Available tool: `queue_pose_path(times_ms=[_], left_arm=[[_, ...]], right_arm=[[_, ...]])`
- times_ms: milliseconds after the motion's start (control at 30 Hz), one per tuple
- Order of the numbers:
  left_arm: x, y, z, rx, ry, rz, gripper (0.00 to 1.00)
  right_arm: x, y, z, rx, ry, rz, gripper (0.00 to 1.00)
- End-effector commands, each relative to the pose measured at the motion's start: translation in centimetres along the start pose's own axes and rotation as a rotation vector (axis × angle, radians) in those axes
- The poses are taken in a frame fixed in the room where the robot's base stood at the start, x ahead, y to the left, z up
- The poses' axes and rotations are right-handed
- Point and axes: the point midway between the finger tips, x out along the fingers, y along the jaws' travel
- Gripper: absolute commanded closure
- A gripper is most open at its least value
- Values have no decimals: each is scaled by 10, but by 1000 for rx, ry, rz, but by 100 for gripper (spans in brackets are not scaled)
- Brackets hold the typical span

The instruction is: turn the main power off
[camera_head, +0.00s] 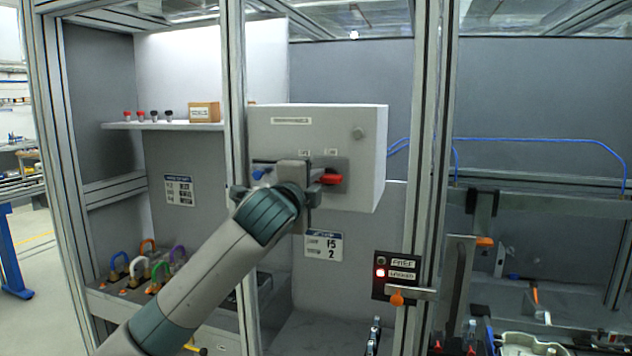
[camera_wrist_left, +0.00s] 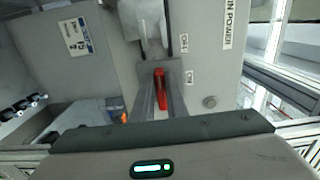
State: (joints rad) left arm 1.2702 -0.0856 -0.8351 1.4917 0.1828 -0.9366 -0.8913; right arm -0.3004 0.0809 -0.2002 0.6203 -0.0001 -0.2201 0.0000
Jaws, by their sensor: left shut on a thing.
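The main power switch has a red handle (camera_head: 331,179) on a grey plate on the front of a light grey box (camera_head: 365,150). The handle lies level, its red end to the right, below the right one of two small labels. My left gripper (camera_head: 314,174) is at the switch, shut on the red handle. In the left wrist view the handle (camera_wrist_left: 160,88) sits between the two fingers (camera_wrist_left: 160,98), beside the two small labels. The gripper hides part of the switch in the head view. My right gripper is not in view.
A frame post (camera_head: 233,60) stands just left of the box, and another post (camera_head: 425,130) stands to its right. A small panel (camera_head: 397,262) with a lit red lamp is at lower right. Several coloured padlocks (camera_head: 140,268) stand at lower left. A shelf (camera_head: 165,126) holds a small box.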

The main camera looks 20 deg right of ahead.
Motion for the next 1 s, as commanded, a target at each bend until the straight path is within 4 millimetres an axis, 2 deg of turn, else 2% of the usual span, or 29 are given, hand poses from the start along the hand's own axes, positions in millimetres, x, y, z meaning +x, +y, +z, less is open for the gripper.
queue_pose_path(times_ms=[33, 100, 567, 767, 1000], left_arm=[[0, 1, 1, -2, -1, 2, 80], [0, 1, 0, -2, -1, 2, 69], [-5, 1, 0, 0, 1, 0, 69], [-22, 2, 0, 0, 1, -2, 69], [-61, 4, 1, 0, 1, -2, 69]], right_arm=[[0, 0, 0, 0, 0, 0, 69], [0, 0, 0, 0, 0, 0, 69], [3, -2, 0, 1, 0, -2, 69], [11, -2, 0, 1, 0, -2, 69], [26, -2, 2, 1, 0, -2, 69]])
